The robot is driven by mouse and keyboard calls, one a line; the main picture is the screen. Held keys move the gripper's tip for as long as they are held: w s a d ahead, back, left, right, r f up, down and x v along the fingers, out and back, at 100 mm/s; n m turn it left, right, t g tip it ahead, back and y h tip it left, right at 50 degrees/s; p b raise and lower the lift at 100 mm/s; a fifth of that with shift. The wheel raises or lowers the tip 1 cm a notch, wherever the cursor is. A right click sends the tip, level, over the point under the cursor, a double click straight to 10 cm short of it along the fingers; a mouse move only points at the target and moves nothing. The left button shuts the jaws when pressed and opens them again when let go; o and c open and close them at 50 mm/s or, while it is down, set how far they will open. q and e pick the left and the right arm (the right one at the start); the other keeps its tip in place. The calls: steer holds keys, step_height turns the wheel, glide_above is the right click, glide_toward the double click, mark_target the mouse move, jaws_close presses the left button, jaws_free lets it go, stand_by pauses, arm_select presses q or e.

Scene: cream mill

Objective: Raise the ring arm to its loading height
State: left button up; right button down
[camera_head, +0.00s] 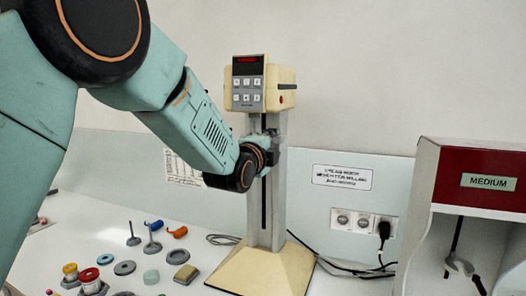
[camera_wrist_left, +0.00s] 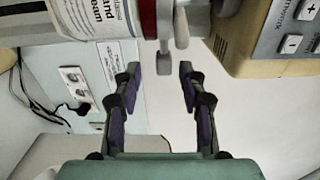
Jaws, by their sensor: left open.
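The cream mill stands on the worktop, with a cream-coloured head (camera_head: 263,82), a grey column (camera_head: 280,205) with a dark vertical slot, and a cream-coloured base (camera_head: 265,270). My left arm reaches across to the column, and its gripper (camera_head: 268,150) is at mid-column, mostly hidden behind my wrist. In the left wrist view my left gripper (camera_wrist_left: 159,72) is open. A small grey tab (camera_wrist_left: 164,62) shows between its fingertips, with no visible grip on it. A white labelled container with a red band (camera_wrist_left: 148,18) is just beyond. The ring arm cannot be made out clearly. My right gripper is not in view.
A red-topped cabinet marked MEDIUM (camera_head: 488,182) stands at the right. Wall sockets (camera_head: 363,222) with a black plug and cables are behind. Several small parts, including a tan block (camera_head: 186,274) and a grey ring (camera_head: 125,267), lie left of the base.

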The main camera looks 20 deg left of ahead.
mark_target(276, 140)
arm_select(q)
steer(key=s, duration=0.7)
steer(key=shift+s+a, duration=0.15)
steer(key=shift+s, duration=0.05)
steer(key=shift+s+r, duration=0.1)
steer(key=shift+s, duration=0.05)
steer(key=w+b, duration=0.2)
steer(key=w, duration=0.4)
steer(key=shift+r, duration=0.1)
steer(key=w+p, duration=0.1)
steer(key=w, duration=0.4)
steer(key=shift+r+p, duration=0.1)
steer(key=shift+p, duration=0.2)
steer(key=shift+w+d, duration=0.2)
steer(key=shift+w, duration=0.5)
steer(key=shift+s, duration=0.25)
